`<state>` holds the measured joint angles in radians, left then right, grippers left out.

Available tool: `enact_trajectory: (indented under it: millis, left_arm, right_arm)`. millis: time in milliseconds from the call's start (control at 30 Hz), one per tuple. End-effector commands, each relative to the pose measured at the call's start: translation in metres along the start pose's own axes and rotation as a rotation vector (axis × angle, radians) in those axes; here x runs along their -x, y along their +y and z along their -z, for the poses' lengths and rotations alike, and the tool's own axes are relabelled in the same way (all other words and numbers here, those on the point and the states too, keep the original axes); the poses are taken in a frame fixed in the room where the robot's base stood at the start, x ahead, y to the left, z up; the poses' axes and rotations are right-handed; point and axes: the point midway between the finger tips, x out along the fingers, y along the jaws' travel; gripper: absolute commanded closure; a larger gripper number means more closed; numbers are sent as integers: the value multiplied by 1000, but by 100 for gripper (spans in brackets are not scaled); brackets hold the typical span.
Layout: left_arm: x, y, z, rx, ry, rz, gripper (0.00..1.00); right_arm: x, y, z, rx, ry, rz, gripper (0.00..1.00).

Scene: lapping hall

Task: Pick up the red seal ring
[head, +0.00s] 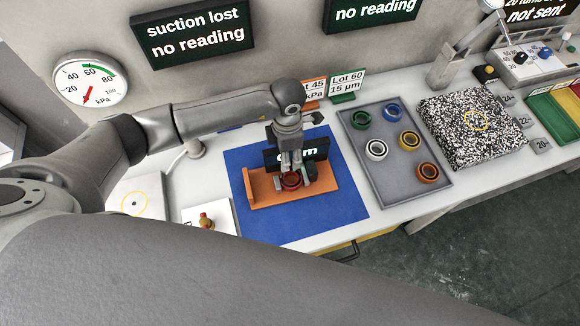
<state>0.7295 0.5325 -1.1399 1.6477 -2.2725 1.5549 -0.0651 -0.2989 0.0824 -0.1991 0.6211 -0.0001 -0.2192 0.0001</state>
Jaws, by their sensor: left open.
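The red seal ring (291,181) lies on an orange fixture (262,200) that stands on a blue mat (318,228). My left gripper (293,176) points down right over the ring, its fingers open around or just above it. The fingers partly hide the ring, and I cannot tell whether they touch it. A dark display behind the gripper is partly covered by it. My right gripper does not show.
A grey tray (375,180) to the right holds several rings: green, blue, white, yellow and orange. A speckled black and white plate (470,150) lies beyond it. Lot 45 and Lot 60 (346,86) signs stand behind. A pressure gauge (90,80) hangs on the wall.

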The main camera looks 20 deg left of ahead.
Motion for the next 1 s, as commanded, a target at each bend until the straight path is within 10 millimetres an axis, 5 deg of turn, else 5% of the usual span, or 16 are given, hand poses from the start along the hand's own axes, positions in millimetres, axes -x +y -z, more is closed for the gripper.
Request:
enact_trajectory:
  millis: [367,700,1000]
  left_arm:
    - [-1,0,0,0,0,0,55]
    - [-1,0,0,0,0,0,99]
    - [0,0,-1,0,-2,-1,100]
  right_arm:
    - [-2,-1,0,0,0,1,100]
    - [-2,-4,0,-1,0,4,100]
    - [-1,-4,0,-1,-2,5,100]
